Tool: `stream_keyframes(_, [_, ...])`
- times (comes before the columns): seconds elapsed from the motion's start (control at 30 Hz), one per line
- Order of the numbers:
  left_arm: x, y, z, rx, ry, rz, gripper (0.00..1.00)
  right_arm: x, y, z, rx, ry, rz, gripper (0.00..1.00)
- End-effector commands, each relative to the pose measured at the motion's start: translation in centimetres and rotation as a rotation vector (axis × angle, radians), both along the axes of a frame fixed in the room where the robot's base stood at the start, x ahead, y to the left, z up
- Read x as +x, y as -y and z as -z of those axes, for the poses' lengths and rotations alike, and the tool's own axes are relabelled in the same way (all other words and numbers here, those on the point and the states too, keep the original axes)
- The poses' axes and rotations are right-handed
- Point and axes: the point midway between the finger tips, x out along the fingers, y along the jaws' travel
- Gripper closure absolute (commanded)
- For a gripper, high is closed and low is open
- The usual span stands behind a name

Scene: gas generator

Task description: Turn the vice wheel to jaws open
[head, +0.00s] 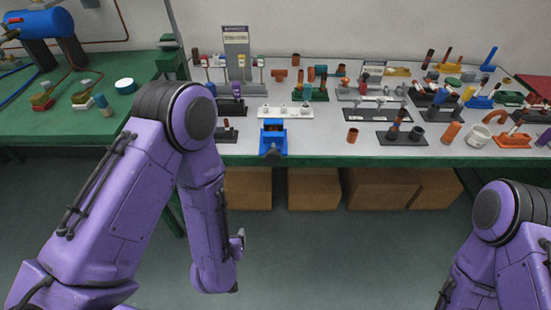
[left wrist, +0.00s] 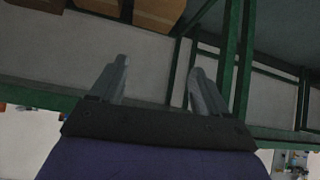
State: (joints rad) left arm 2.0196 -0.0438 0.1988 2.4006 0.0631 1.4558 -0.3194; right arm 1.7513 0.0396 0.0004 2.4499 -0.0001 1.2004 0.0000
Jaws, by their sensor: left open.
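A small blue vice (head: 273,136) stands at the front edge of the long light-topped bench, left of the middle. Its wheel (head: 271,153) is at its front side, towards me; its fine shape is too small to tell. My left gripper (head: 240,240) hangs low in front of the bench, below the vice and apart from it. It is mostly hidden behind my forearm. In the left wrist view its two fingers (left wrist: 158,70) are spread with nothing between them. The vice cannot be made out there. My right arm shows at the lower right, but its gripper is out of view.
The bench (head: 330,152) holds several pipe fittings and racks. Cardboard boxes (head: 313,188) stand beneath it. A green table (head: 120,125) with a blue tank (head: 40,23) is at the left. The floor in front is clear.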

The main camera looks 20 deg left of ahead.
Motion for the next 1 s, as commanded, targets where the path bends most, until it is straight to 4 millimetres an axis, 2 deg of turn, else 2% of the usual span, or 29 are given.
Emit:
stream_keyframes(0.03, [4.5,2.5,0.5,0.042,0.172,0.050,0.24,-0.1,0.0,5.3,0.000,-0.002,0.000,0.36])
stream_keyframes(0.1, [8.4,5.2,-3.4,0.120,0.371,0.087,0.24,-0.2,0.1,8.0,0.000,-0.004,0.000,0.36])
stream_keyframes(0.17, [10.2,7.0,-6.6,0.181,0.505,0.095,0.24,-0.2,0.1,9.7,0.000,-0.003,0.001,0.36])
stream_keyframes(0.23, [11.0,8.4,-9.7,0.237,0.613,0.091,0.24,-0.2,0.1,10.9,0.000,-0.003,0.001,0.36])
stream_keyframes(0.3, [11.3,9.1,-11.7,0.273,0.674,0.084,0.24,-0.2,0.1,11.3,0.000,-0.003,0.001,0.36])
stream_keyframes(0.4, [12.1,9.3,-13.1,0.290,0.699,0.077,0.24,-0.2,0.1,11.0,0.000,-0.001,0.000,0.36])
stream_keyframes(0.8, [20.0,7.1,-13.1,0.286,0.695,0.082,0.24,-0.1,0.1,10.2,0.000,-0.001,0.000,0.36])
stream_keyframes(1.0, [21.5,6.7,-13.0,0.287,0.695,0.084,0.24,-0.1,0.1,10.1,0.000,-0.001,0.000,0.36])
